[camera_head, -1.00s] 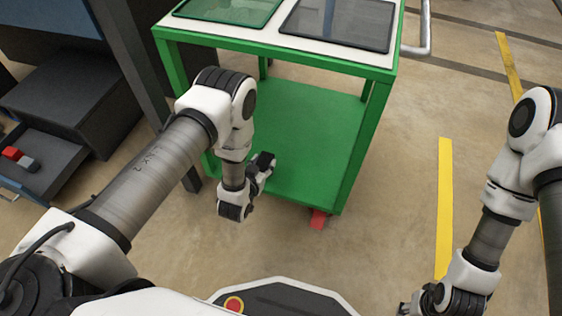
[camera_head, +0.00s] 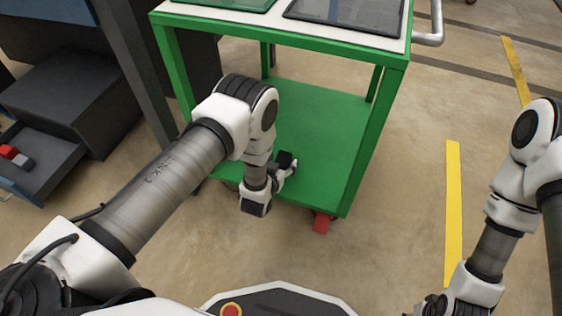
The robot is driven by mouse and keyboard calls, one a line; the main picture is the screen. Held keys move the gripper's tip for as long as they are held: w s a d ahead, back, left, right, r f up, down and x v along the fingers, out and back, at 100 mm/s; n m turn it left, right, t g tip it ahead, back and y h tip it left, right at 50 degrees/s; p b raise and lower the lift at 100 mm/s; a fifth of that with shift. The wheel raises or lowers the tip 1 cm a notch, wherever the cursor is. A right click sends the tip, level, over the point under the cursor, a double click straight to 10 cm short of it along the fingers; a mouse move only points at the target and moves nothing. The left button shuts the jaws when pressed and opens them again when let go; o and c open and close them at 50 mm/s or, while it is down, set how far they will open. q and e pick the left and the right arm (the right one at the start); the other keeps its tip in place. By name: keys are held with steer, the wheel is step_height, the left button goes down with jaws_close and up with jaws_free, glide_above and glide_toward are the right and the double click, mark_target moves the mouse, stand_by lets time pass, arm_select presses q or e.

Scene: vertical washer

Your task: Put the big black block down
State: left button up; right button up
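My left gripper (camera_head: 287,162) is over the front part of the green cart's lower shelf (camera_head: 317,118), just past the wrist. Only a small dark shape shows there. I cannot tell whether its fingers are open or shut, or whether that dark shape includes the black block. No separate big black block can be made out on the shelf or the floor. My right arm comes in at the right.
The cart's white top (camera_head: 270,36) holds a green panel and a dark panel (camera_head: 347,14). At left, an open drawer (camera_head: 45,160) holds red and grey blocks (camera_head: 14,156). The shelf's middle and right are bare. A yellow line (camera_head: 453,210) marks the floor.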

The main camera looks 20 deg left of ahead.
arm_select(q)
steer(key=shift+r, duration=0.25)
steer(key=s+a+r+g+p, duration=0.1)
steer(key=s+g, duration=0.3)
steer(key=s, duration=0.7)
steer(key=s+a+r+g+p, duration=0.2)
steer(key=s+a+g, duration=0.2)
steer(key=s, duration=0.8)
steer(key=s+a+r+g+p, duration=0.2)
steer(key=s+g, duration=0.3)
steer(key=s, duration=0.7)
steer(key=shift+s+a+n+g+p, duration=0.2)
steer(key=shift+n+g+p, duration=0.15)
steer(key=shift+n+g, duration=0.05)
steer(key=shift+r, duration=0.1)
